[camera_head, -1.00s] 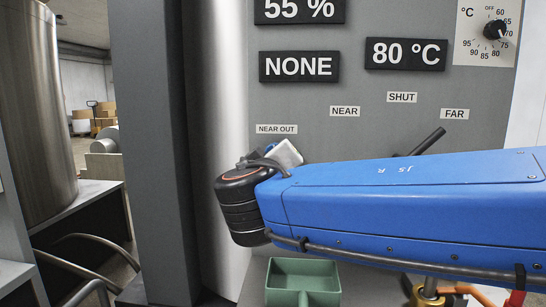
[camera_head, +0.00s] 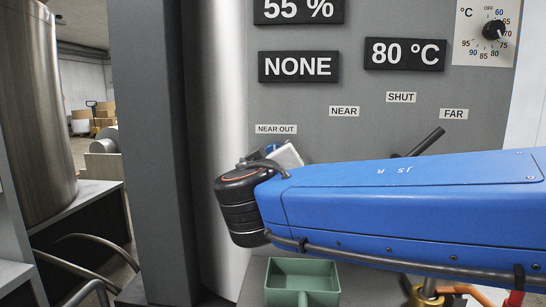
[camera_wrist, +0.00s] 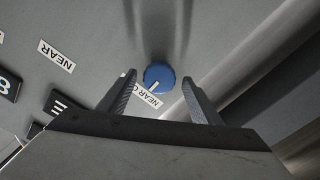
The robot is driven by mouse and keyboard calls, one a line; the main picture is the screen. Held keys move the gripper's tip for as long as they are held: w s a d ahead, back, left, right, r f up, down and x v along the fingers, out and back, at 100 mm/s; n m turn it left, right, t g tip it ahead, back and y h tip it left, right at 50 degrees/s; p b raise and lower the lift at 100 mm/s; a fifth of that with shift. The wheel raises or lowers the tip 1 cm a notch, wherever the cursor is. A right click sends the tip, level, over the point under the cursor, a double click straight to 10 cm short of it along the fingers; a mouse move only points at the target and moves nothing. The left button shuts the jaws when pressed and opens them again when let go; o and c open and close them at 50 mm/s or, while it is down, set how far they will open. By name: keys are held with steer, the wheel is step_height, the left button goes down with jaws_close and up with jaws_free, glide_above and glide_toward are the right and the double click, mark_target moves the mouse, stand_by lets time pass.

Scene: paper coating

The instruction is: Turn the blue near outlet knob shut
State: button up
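The blue near outlet knob (camera_wrist: 158,75) is round, with a pale pointer mark on its face, beside the NEAR OUT label (camera_wrist: 146,98) in the wrist view. My gripper (camera_wrist: 159,80) is open. Its two fingertips lie on either side of the knob in that view, with gaps showing; whether they reach its depth I cannot tell. In the head view a bit of blue (camera_head: 271,148) shows behind my wrist, just below the NEAR OUT label (camera_head: 276,129). My arm hides most of that area.
A dark lever (camera_head: 426,142) sticks out right of my wrist, under the SHUT and FAR labels. A temperature dial (camera_head: 494,30) is at upper right. A green tray (camera_head: 318,283) is below my arm. A dark post (camera_head: 150,150) stands at left.

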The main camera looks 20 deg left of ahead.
steer(key=v, duration=1.7)
steer(key=shift+s+d, duration=0.15)
